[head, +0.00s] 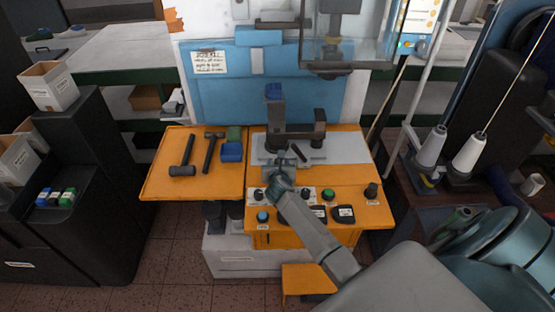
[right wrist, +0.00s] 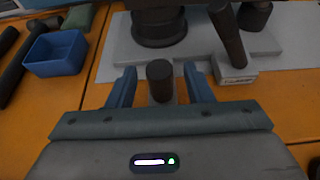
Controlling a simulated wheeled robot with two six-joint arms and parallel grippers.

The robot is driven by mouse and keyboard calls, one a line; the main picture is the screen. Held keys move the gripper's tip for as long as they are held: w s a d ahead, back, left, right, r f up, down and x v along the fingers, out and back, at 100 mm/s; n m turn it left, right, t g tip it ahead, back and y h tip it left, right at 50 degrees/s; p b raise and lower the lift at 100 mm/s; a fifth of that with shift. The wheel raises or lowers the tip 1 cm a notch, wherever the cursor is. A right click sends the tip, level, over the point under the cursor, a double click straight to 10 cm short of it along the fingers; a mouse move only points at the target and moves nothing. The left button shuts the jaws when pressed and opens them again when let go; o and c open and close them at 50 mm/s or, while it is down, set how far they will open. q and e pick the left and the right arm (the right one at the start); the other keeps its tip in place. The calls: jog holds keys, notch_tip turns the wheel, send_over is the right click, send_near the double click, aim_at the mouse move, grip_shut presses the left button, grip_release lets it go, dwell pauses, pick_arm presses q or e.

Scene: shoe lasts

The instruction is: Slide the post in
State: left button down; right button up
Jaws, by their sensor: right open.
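My right gripper (head: 286,164) reaches over the front edge of the grey base plate. In the right wrist view its two blue fingers (right wrist: 161,88) are apart. A short dark upright cylinder (right wrist: 160,75) stands between them, with gaps on both sides; I cannot tell for sure that it is the post. The bar also shows in the head view (head: 299,153). The dark machine (head: 292,132) stands behind on the grey plate (head: 345,150). My left gripper is out of view.
Two dark hammers (head: 183,158) and a blue bin (head: 232,152) lie on the orange table (head: 160,180) to the left. Control buttons (head: 327,194) line the front panel. A clear guard (head: 345,40) hangs above. Thread cones (head: 468,153) stand at right.

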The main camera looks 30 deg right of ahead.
jog(key=shift+x, duration=1.65)
jog(key=shift+c, duration=0.3)
grip_shut()
